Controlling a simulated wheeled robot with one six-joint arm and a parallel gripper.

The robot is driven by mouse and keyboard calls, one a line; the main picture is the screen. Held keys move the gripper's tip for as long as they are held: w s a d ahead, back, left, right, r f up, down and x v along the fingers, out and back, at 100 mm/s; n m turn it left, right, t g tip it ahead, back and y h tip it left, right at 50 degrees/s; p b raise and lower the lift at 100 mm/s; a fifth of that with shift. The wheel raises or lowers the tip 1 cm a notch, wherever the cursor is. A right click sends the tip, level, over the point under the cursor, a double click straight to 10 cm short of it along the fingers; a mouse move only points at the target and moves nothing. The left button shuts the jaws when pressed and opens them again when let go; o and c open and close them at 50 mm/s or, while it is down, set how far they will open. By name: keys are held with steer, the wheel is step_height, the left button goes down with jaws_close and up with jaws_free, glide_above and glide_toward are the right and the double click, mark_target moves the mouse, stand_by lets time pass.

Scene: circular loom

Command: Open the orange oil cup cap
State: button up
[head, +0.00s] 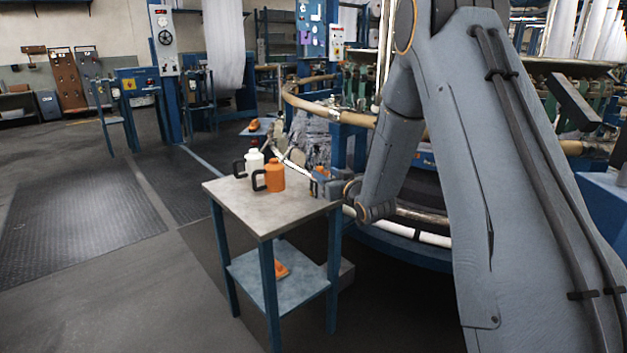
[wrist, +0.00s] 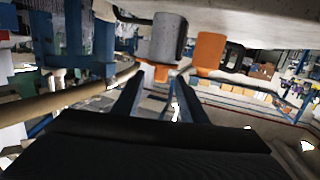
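The orange oil cup (head: 274,178) stands upright on a small grey-topped table (head: 240,208) in the head view, with a black handle on its left. Its cap is too small to make out clearly. In the wrist view, which looks upside down, an orange body (wrist: 209,50) at upper right appears to be the cup.
An orange item (head: 281,269) lies on the lower shelf. The loom's curved rail (head: 345,117) runs behind the table. Floor at left is clear.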

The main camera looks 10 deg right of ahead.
steer(key=shift+w+a+f+t+y+b, duration=0.15)
steer(key=shift+w+f+t+y+b, duration=0.2)
steer(key=shift+w, duration=0.3)
steer(key=shift+w+a+r+n+y, duration=0.2)
steer(key=shift+w+n+y, duration=0.1)
steer(key=shift+w, duration=0.15)
steer(key=x, duration=0.7)
steer(key=shift+d+b, duration=0.1)
steer(key=shift+b, duration=0.2)
jaws_close()
